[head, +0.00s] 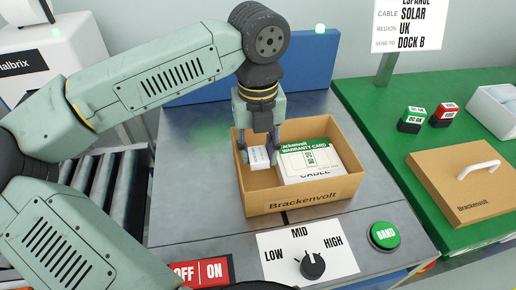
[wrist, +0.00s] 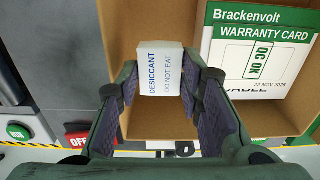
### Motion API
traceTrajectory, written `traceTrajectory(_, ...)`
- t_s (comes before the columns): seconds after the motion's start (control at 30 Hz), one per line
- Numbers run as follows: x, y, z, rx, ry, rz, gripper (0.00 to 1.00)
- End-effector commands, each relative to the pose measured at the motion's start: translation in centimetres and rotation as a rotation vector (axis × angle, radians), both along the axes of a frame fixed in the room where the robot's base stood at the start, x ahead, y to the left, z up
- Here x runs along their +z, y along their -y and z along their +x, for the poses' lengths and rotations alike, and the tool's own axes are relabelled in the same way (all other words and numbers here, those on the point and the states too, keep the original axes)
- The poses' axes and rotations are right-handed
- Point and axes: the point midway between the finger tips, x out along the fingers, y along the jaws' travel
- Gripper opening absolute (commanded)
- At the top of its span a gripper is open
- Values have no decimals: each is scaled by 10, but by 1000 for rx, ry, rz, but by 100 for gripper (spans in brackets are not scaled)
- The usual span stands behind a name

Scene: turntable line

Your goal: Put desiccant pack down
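The white desiccant pack (head: 259,159) is between the fingertips of my gripper (head: 266,148), inside the left part of the open cardboard box (head: 300,200). In the wrist view the pack (wrist: 160,66) shows "DESICCANT DO NOT EAT", with a finger pressed to each side, so my gripper (wrist: 161,80) is shut on it. The pack is low in the box; I cannot tell whether it touches the floor. The warranty card (wrist: 262,45) lies to its right on a white item marked "CABLE" (head: 315,173), with a green "QC OK" mark on the card.
A box lid with a white handle (head: 470,180) and two stamps (head: 412,118) are on the green table. Rollers (head: 98,190) run at left.

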Motion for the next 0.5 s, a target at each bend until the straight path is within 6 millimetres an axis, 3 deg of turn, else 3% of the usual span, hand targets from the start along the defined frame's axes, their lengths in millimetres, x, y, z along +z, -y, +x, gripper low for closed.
traceTrajectory(0.37,1,0,0,0,0,0,41)
traceTrajectory(0.5,10,0,0,0,0,-1,41)
